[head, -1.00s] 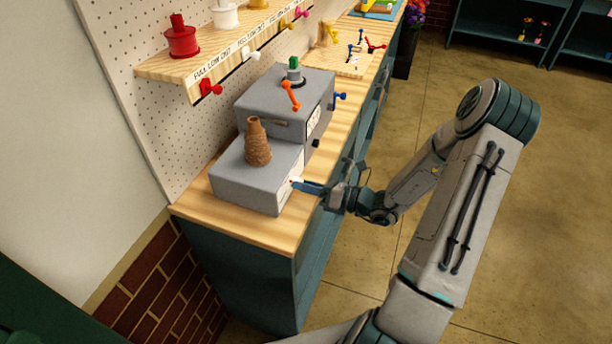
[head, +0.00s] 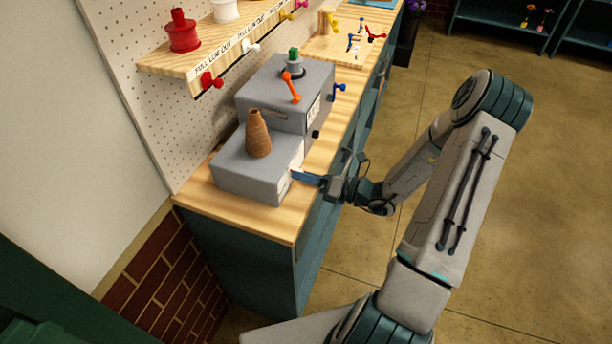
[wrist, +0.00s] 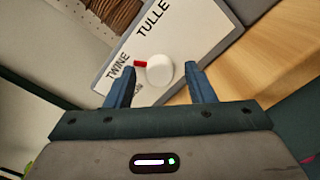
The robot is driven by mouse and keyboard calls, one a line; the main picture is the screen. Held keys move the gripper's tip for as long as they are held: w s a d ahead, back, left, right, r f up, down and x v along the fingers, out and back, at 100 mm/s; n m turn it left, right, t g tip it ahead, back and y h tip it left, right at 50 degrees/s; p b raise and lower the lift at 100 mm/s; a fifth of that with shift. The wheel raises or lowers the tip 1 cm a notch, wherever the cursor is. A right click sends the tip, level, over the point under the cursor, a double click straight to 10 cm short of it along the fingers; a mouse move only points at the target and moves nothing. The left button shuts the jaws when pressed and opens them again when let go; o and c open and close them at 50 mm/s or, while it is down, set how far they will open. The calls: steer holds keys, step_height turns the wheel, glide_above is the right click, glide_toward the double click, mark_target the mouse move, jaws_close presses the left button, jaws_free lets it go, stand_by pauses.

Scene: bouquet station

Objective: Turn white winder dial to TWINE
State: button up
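The white winder dial (wrist: 160,70) is a round knob on a white label plate (wrist: 185,35). Its red mark (wrist: 140,63) points left, toward the printed word TWINE (wrist: 118,73). TULLE (wrist: 153,19) is printed above, and a third label is partly hidden by the left finger. My gripper (wrist: 160,76) is open, with blue fingers on either side of the dial and a visible gap on both sides. In the head view my gripper (head: 296,174) is at the grey winder box (head: 240,178), where the fingers hide the dial.
A brown twine cone (head: 258,135) stands on the grey box. A taller grey box behind it carries an orange lever (head: 290,87) and a blue lever (head: 339,89). A shelf with spools (head: 183,32) hangs on the pegboard. The floor right of the bench is clear.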

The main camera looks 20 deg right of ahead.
steer(key=b+v, duration=0.2)
steer(key=v, duration=1.2)
steer(key=shift+b, duration=0.35)
steer(key=shift+a, duration=0.1)
steer(key=s+a+r+n+g+h, duration=0.6)
steer(key=a+n+g, duration=0.55)
steer(key=n, duration=0.65)
steer(key=s+r+n+t+h, duration=0.4)
steer(key=s+r+n+h, duration=0.3)
steer(key=n, duration=0.9)
step_height(320, 180, up, 3)
steer(key=shift+r+h, duration=0.1)
steer(key=shift+h, duration=0.7)
